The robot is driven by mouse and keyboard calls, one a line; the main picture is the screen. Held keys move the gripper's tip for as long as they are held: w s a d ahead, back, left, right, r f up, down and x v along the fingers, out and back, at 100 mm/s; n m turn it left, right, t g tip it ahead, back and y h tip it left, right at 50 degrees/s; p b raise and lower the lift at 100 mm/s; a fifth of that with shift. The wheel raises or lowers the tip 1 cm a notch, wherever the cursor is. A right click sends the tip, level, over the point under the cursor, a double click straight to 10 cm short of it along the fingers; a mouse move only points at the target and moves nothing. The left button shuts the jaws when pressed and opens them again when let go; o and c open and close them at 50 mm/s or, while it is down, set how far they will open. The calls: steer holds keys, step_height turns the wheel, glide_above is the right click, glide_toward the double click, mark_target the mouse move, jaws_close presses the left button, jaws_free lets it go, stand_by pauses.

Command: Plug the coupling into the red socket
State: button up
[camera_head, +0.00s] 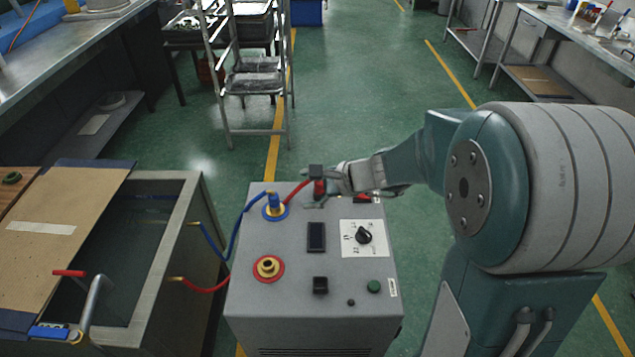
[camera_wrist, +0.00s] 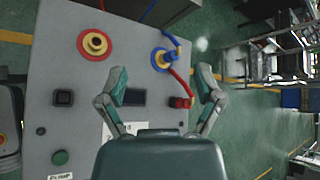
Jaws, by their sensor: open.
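The red coupling (camera_head: 319,188) is at the back edge of the grey machine's top, at the end of a red hose. It also shows in the wrist view (camera_wrist: 180,102), between the spread fingers but nearer the right one. My gripper (camera_head: 325,180) is open around the coupling's area in the head view; contact cannot be told. Its fingers stand wide apart in the wrist view (camera_wrist: 162,76). The red socket (camera_head: 268,268), a brass fitting on a red ring, is empty at the front left of the top; it also shows in the wrist view (camera_wrist: 94,44).
A blue coupling (camera_head: 273,203) sits on the blue-ringed socket with a blue hose. The top also carries a dial (camera_head: 363,237), a dark display (camera_head: 316,237), a black switch (camera_head: 320,285) and a green button (camera_head: 374,287). An open tank (camera_head: 190,215) stands left.

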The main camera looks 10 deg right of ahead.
steer(key=w+d+f+m+t, duration=0.3)
steer(key=w+d+f+m, duration=0.1)
steer(key=w+f+m, duration=0.25)
steer(key=m+t+h, duration=0.3)
steer(key=m+h, duration=0.1)
steer(key=m, duration=0.4)
glide_toward(320, 183)
steer(key=x, duration=1.1)
steer(key=shift+d+f, duration=0.2)
steer(key=shift+d, duration=0.05)
jaws_close()
